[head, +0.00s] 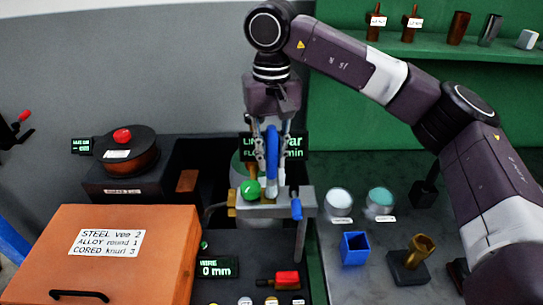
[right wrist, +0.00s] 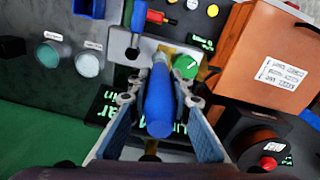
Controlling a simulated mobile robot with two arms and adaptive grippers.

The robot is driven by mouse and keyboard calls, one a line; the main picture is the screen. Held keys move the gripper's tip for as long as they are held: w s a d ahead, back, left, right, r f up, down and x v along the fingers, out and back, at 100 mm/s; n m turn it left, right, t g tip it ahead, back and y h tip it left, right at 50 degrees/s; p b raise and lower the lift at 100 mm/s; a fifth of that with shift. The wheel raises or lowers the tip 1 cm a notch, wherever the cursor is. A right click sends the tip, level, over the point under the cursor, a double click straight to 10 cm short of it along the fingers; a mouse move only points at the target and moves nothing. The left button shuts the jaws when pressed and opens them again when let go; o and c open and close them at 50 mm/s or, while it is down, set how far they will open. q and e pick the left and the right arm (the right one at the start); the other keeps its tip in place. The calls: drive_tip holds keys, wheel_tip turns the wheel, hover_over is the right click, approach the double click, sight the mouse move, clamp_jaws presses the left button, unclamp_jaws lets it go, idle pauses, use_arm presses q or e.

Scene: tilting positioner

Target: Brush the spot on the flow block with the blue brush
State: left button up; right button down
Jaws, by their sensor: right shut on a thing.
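My right gripper (head: 268,152) points down and is shut on the blue brush (head: 272,143), which is upright between the fingers. The brush also shows in the right wrist view (right wrist: 159,105), its handle towards the camera and its pale tip at the flow block. The flow block (head: 288,207) is a grey metal block with a green knob (head: 250,188), a blue lever (head: 296,208) and brass fittings. The brush's lower end is at the block's top; I cannot tell whether it touches. I cannot make out the spot. My left gripper is not in view.
An orange box (head: 120,255) with a label stands at the front left, a wire spool (head: 130,152) behind it. Right of the block are two round jars (head: 339,203), a blue square cup (head: 355,248) and a brass part on a dark base (head: 408,268). A green shelf (head: 430,45) is behind.

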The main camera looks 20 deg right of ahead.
drive_tip(key=shift+w, duration=0.15)
drive_tip(key=shift+w+d+p, duration=0.25)
drive_tip(key=shift+w+p, duration=0.1)
drive_tip(key=shift+w, duration=0.45)
drive_tip(key=shift+s+a+f+b, duration=0.1)
drive_tip(key=shift+s+b, duration=0.1)
drive_tip(key=shift+s, duration=0.2)
drive_tip(key=shift+s+a+f+b, duration=0.1)
drive_tip(key=shift+s+b, duration=0.1)
drive_tip(key=shift+s, duration=0.15)
drive_tip(key=shift+s+r, duration=0.1)
drive_tip(key=shift+s, duration=0.25)
drive_tip(key=shift+s+a, duration=0.1)
drive_tip(key=shift+w, duration=0.25)
drive_tip(key=shift+w, duration=0.15)
